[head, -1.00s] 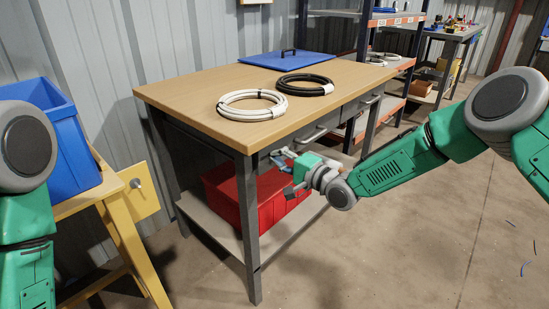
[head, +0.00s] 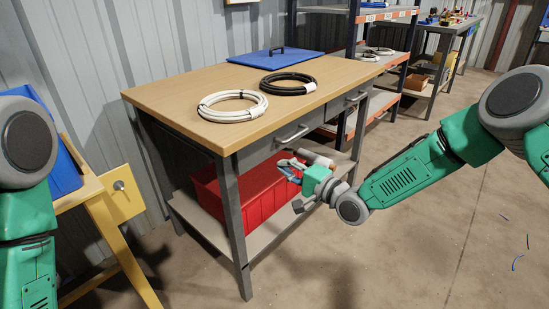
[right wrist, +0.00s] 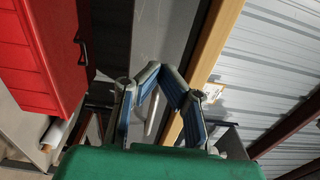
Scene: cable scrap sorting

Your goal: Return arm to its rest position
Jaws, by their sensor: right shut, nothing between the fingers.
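My right gripper (head: 285,166) is shut and empty in the head view. It hangs in front of the workbench, below the drawer handle (head: 292,138) and in front of the red bin (head: 255,198). In the right wrist view its blue-padded fingers (right wrist: 166,72) lean together, with the red bin (right wrist: 40,60) to the left and the bench edge (right wrist: 205,50) to the right. My right arm reaches in from the right. On the left only links of my left arm show; its gripper is out of view.
The wooden workbench (head: 190,82) bears a white cable coil (head: 233,114), a black cable coil (head: 288,91) and a blue lid (head: 276,57). A pale roll (head: 316,158) shows behind my gripper. A yellow stand (head: 118,205) is at left. Open floor lies right, with a few cable scraps.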

